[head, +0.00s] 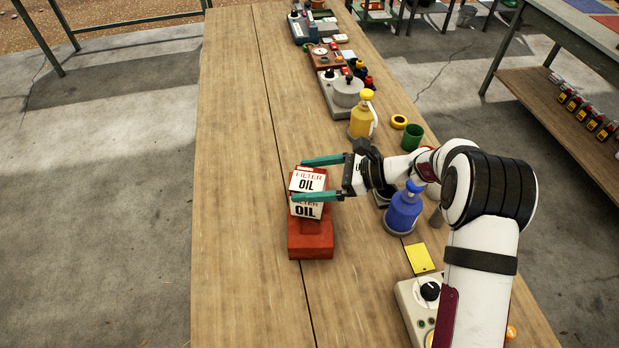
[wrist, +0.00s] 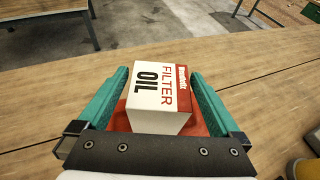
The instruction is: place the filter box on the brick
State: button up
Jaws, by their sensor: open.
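The filter box (head: 307,193), white with a red band and the words FILTER OIL, sits on the red brick (head: 311,243), toward its far part. The near part of the brick's top is bare. My gripper (head: 309,179) is open, with one green finger on each side of the box. In the wrist view the box (wrist: 160,98) stands between the fingers, with small gaps visible on both sides. The brick (wrist: 121,118) shows beneath it in the wrist view. The box hides much of the brick's far end.
A blue bottle (head: 404,209), a yellow bottle (head: 361,120), a green cup (head: 412,137) and a yellow tape ring (head: 399,121) stand right of the brick. A yellow pad (head: 419,258) lies nearer. The table (head: 235,200) left of the brick is clear.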

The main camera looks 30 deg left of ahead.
jog(key=v, duration=1.2)
jog(key=s+d+r+n+t+h, duration=0.1)
jog(key=s+d+r+n+h, duration=0.2)
jog(key=s+d+r, duration=0.3)
jog(key=s+d+f+n+t+h, duration=0.1)
jog(key=s+d+n+t+h, duration=0.1)
jog(key=s+d, duration=0.6)
jog(key=s+d+f+n+t+h, duration=0.1)
jog(key=s+d+n+t+h, duration=0.1)
jog(key=s+d+h, duration=0.3)
jog(key=s+d+n, duration=0.1)
jog(key=s+d, duration=0.2)
jog(key=s, duration=0.4)
jog(key=shift+s+f+h, duration=0.15)
jog(key=shift+s+h, duration=0.1)
jog(key=shift+h, duration=0.05)
